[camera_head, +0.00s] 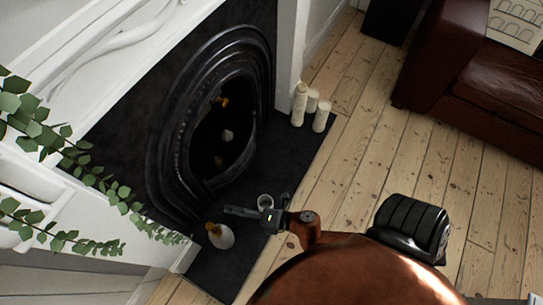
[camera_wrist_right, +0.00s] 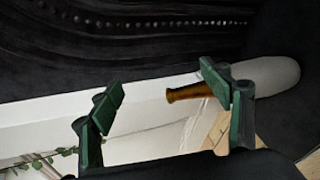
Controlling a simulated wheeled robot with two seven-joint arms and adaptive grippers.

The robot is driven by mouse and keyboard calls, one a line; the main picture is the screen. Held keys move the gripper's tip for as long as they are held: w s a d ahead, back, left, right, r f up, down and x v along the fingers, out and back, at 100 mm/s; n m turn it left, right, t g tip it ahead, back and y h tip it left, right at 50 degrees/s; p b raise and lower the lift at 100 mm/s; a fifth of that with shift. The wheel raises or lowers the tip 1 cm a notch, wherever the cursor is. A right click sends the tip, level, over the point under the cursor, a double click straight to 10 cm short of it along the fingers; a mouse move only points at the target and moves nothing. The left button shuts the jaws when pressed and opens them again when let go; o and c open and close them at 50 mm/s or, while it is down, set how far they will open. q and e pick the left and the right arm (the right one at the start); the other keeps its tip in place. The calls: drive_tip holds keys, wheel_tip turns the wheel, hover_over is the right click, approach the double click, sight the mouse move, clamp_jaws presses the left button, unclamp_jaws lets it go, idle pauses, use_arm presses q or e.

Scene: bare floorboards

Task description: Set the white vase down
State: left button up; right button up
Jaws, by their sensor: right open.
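The white vase (camera_head: 220,238) with a gold-brown neck appears to stand upright on the black hearth in front of the fireplace. In the right wrist view the vase (camera_wrist_right: 270,76) shows sideways at the right, its brown neck pointing left. My right gripper (camera_head: 232,211) is beside the vase, above and to the right of it in the head view. In the right wrist view its green-padded fingers (camera_wrist_right: 160,108) are apart with nothing held between them. One finger overlaps the base of the neck in the picture; I cannot tell if it touches. My left gripper is not in view.
Green leafy vines (camera_head: 75,160) hang at the left. A dark red sofa (camera_head: 470,85) is at the upper right; floorboards between are clear.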

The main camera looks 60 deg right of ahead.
drive_tip(key=s+d+f+m+g+h, duration=0.4)
drive_tip(key=s+d+f+m, duration=0.4)
drive_tip(key=m, duration=0.4)
drive_tip(key=s+a+f+m+g+y, duration=0.1)
drive_tip(key=s+f+m+g, duration=0.1)
drive_tip(key=s+m, duration=0.4)
drive_tip(key=s+a+f+m+g+y, duration=0.1)
drive_tip(key=s+m, duration=0.4)
drive_tip(key=s, duration=0.7)
drive_tip(key=shift+a+f+m+g, duration=0.4)
drive_tip(key=shift+a+f+g, duration=0.45)
drive_tip(key=shift+g, duration=0.35)
